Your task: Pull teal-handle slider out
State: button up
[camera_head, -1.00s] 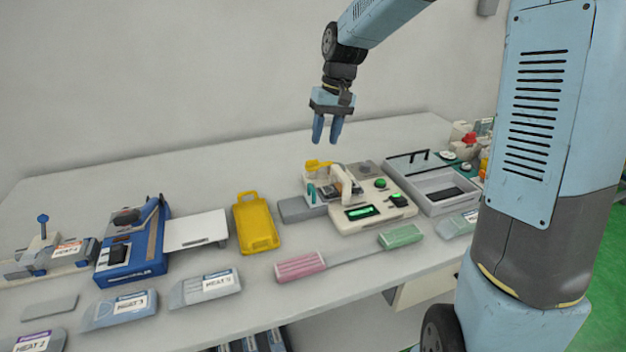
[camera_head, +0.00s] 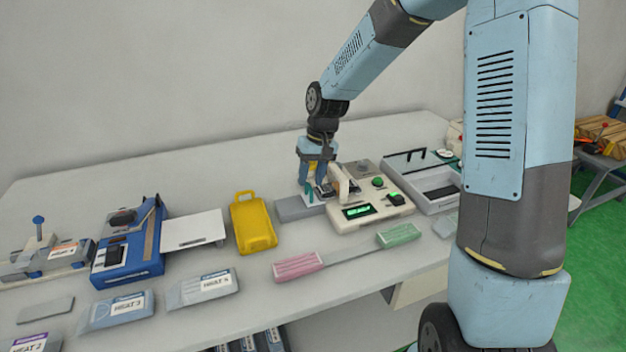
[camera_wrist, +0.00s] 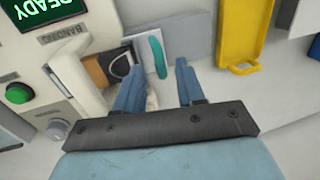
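The teal handle (camera_wrist: 157,54) is a small upright-looking rounded bar on the slider at the left side of the white banding machine (camera_head: 352,215). It also shows in the head view (camera_head: 308,191), just below the fingers. My gripper (camera_head: 313,180) points down over the handle. In the wrist view my gripper (camera_wrist: 160,69) is open, with one blue finger on each side of the handle. I cannot tell whether a finger touches it. The slider body is partly hidden by the fingers and the machine's white arm.
A grey block (camera_head: 294,209) lies left of the machine, and a yellow tray (camera_head: 254,224) lies further left. The pink-ended (camera_head: 298,266) and green-ended (camera_head: 398,235) strip lies in front. The machine's screen (camera_wrist: 38,9) reads READY.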

jog(key=shift+a+f, duration=0.1)
jog(key=shift+f, duration=0.6)
jog(key=shift+c, duration=0.2)
grip_shut()
